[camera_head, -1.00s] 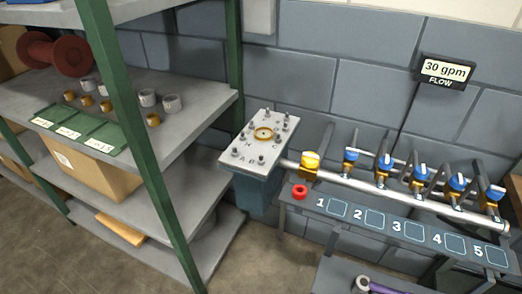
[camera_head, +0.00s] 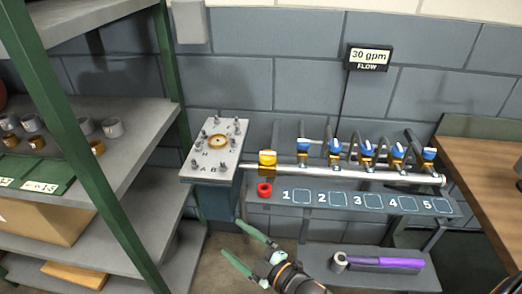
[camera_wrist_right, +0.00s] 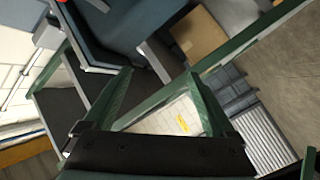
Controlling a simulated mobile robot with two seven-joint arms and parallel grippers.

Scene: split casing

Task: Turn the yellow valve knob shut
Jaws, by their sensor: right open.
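The yellow valve knob (camera_head: 267,157) sits at the left end of the silver pipe (camera_head: 350,174), beside the grey pedestal with pegs. My right gripper (camera_head: 231,238) is low in the head view, in front of and below the knob and apart from it. Its two green fingers are spread with nothing between them. The fingers also show in the right wrist view (camera_wrist_right: 160,88), with no knob between them. My left gripper is not in view.
Several blue-handled valves (camera_head: 366,150) line the pipe to the right. The pegged pedestal (camera_head: 230,153) and green-framed shelves (camera_head: 160,122) stand left. A "30 gpm" sign (camera_head: 370,57) hangs above. A purple-handled tool (camera_head: 380,263) lies lower right.

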